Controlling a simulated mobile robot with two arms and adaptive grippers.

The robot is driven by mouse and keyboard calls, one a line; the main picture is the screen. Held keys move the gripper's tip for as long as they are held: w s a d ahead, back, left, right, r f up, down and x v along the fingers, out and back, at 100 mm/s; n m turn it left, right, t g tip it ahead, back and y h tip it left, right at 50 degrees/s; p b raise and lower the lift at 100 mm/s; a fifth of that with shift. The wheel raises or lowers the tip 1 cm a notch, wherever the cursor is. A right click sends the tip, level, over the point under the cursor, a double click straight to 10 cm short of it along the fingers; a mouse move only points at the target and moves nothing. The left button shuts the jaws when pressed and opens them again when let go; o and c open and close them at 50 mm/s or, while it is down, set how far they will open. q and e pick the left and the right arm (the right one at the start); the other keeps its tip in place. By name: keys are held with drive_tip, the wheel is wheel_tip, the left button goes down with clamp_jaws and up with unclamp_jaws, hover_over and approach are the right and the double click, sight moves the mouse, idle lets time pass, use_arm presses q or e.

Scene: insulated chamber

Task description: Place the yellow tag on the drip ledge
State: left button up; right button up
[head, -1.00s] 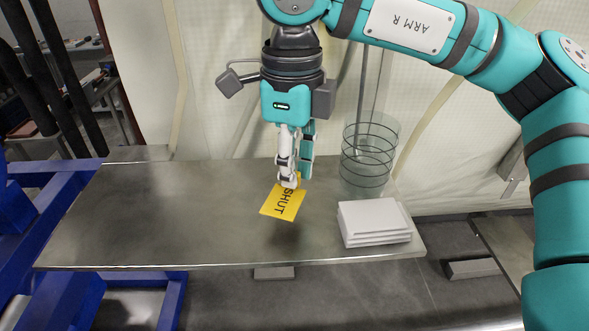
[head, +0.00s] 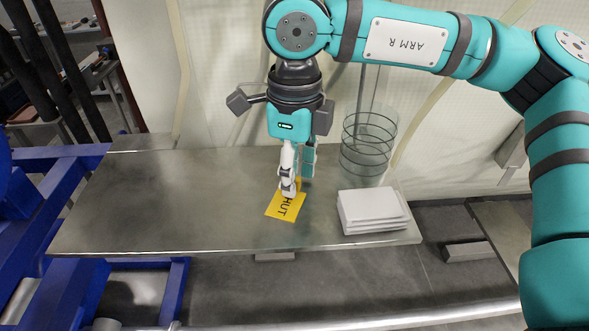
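The yellow tag (head: 286,207) has dark lettering, of which "HUT" shows. My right gripper (head: 291,188) comes down from above with its fingers at the tag's back edge and looks shut on it. The fingers cover part of the lettering. The tag is over the middle of a grey metal table (head: 190,200), low and close to its top; I cannot tell whether it touches. No part is marked as the drip ledge, and I cannot tell which surface it is. My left gripper is out of view.
A stack of white slabs (head: 372,212) sits at the table's right end. Behind it stands a clear cylinder with dark wire rings (head: 368,148). Pale wall panels (head: 225,80) hang behind. Blue framing (head: 50,215) is at the left. The table's left half is clear.

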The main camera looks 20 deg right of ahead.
drive_tip(key=shift+r, duration=0.45)
wheel_tip(320, 180, up, 6)
drive_tip(key=shift+a+r+b, duration=0.1)
drive_tip(key=shift+r+b, duration=0.05)
drive_tip(key=shift+b, duration=1)
drive_tip(key=shift+r, duration=0.35)
